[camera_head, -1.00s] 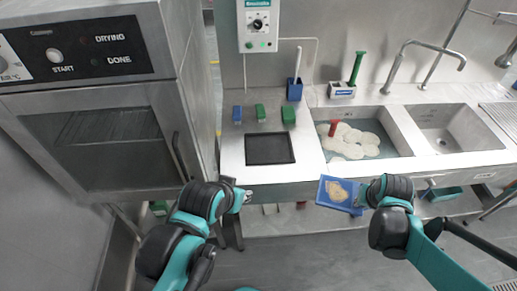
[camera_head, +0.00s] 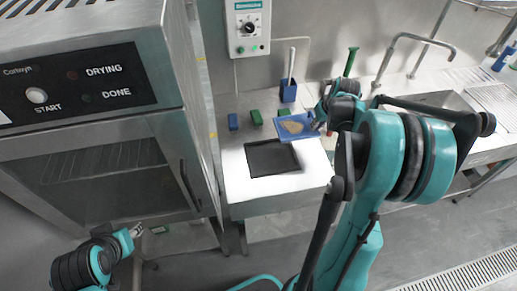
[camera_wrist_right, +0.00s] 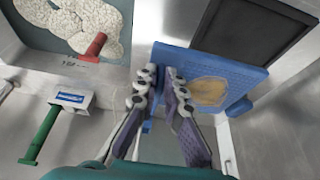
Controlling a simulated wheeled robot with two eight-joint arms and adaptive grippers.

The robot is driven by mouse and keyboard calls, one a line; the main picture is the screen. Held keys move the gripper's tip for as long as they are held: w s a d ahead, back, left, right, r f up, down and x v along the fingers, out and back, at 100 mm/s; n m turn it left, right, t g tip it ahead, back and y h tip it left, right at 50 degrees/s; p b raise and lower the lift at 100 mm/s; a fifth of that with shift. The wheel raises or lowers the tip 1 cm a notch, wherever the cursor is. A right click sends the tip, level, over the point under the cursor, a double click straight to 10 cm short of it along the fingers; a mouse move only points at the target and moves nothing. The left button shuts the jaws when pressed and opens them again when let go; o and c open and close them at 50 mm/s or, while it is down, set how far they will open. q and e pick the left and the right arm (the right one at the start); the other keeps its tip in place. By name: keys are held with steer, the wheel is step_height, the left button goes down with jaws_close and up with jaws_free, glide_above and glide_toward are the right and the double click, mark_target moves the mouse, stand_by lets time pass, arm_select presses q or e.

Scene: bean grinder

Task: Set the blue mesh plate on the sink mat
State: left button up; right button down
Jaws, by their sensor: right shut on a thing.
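The blue mesh plate (camera_head: 303,134), a flat blue panel with a tan patch on it, is in my right gripper (camera_head: 319,122). In the right wrist view the right gripper's fingers (camera_wrist_right: 161,74) are closed on one edge of the plate (camera_wrist_right: 184,61). The black square sink mat (camera_head: 270,159) lies on the steel counter. The plate is above the mat's back right area in the head view, and the mat (camera_wrist_right: 256,27) shows just beyond the plate in the wrist view. My left gripper (camera_head: 134,231) is low at the left, away from the counter; its opening is unclear.
A blue holder (camera_head: 288,91) with a white handle is at the back. The sink basin (camera_wrist_right: 60,45) holds pale round pieces and a red-handled tool. The dryer (camera_head: 100,150) stands left.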

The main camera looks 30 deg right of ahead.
steer(key=shift+d, duration=0.35)
steer(key=a+f+b, duration=0.1)
steer(key=a+f, duration=0.1)
steer(key=a, duration=0.1)
steer(key=a+f+b, duration=0.1)
steer(key=a+f, duration=0.1)
steer(key=a, duration=0.2)
steer(key=a+f+b, duration=0.1)
steer(key=a+f, duration=0.1)
steer(key=a, duration=0.2)
steer(key=shift+s+f, duration=0.3)
steer(key=shift+f, duration=0.1)
steer(key=shift+f+b, duration=1.15)
steer(key=shift+f, duration=0.8)
steer(key=shift+f, duration=0.1)
steer(key=c, duration=1.8)
jaws_free()
steer(key=shift+o, duration=0.8)
